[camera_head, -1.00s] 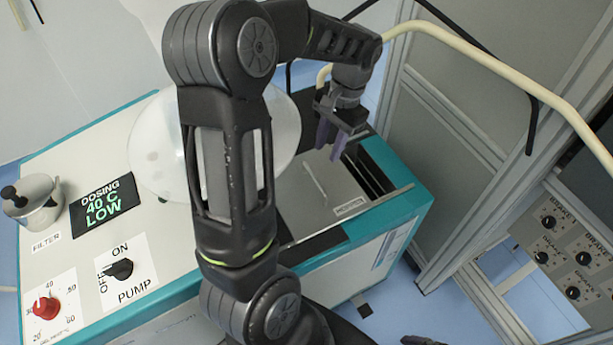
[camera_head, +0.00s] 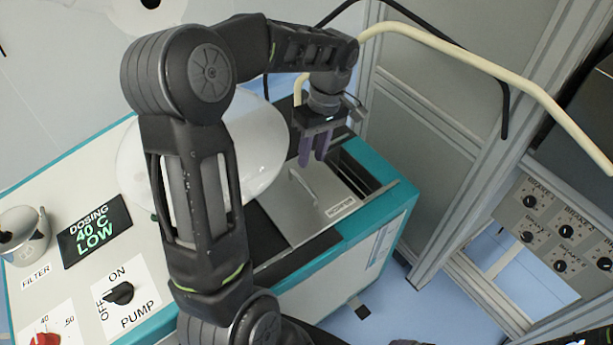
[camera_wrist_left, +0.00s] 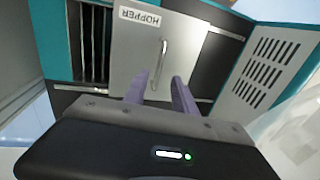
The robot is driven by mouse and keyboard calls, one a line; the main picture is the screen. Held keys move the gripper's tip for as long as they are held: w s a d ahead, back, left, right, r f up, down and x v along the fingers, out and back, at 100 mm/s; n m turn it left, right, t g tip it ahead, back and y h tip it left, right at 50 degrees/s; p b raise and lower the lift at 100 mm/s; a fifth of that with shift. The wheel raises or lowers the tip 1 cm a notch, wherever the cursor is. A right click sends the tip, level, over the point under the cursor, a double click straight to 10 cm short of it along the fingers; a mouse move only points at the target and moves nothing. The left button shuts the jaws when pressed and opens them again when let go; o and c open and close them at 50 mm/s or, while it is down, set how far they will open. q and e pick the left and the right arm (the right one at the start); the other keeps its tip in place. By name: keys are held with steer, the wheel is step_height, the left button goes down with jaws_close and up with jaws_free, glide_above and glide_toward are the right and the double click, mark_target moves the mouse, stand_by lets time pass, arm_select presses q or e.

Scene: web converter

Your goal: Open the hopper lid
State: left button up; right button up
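The hopper lid (camera_head: 290,218) is a flat silver-grey plate with a "HOPPER" label, lying level in the top of the teal-edged machine. Its bar handle (camera_head: 304,186) stands up from the plate. My left gripper (camera_head: 312,162) points down just above and behind the handle in the head view. In the left wrist view the lid (camera_wrist_left: 130,60) fills the middle, and the handle (camera_wrist_left: 159,65) appears between my two purple fingers (camera_wrist_left: 160,90), which are apart and empty. I cannot tell the exact height of the fingers over the handle. My right gripper is not clearly visible.
A dark slatted opening (camera_head: 355,168) lies beside the lid. A white rounded vessel (camera_head: 265,150) stands behind my left arm. The dosing display (camera_head: 93,232) reads "40 C LOW", near the pump switch (camera_head: 118,292). A cream pipe (camera_head: 460,58) and grey frame panels rise at the right.

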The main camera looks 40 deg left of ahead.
mark_target(305, 184)
arm_select(q)
steer(key=shift+f, duration=0.15)
steer(key=f, duration=0.2)
steer(key=s+f, duration=0.1)
steer(key=f, duration=0.2)
steer(key=f+p, duration=0.1)
steer(key=f, duration=0.1)
steer(key=shift+s+a+f, duration=0.2)
steer(key=shift+s+f, duration=0.05)
jaws_close()
stand_by(1.2)
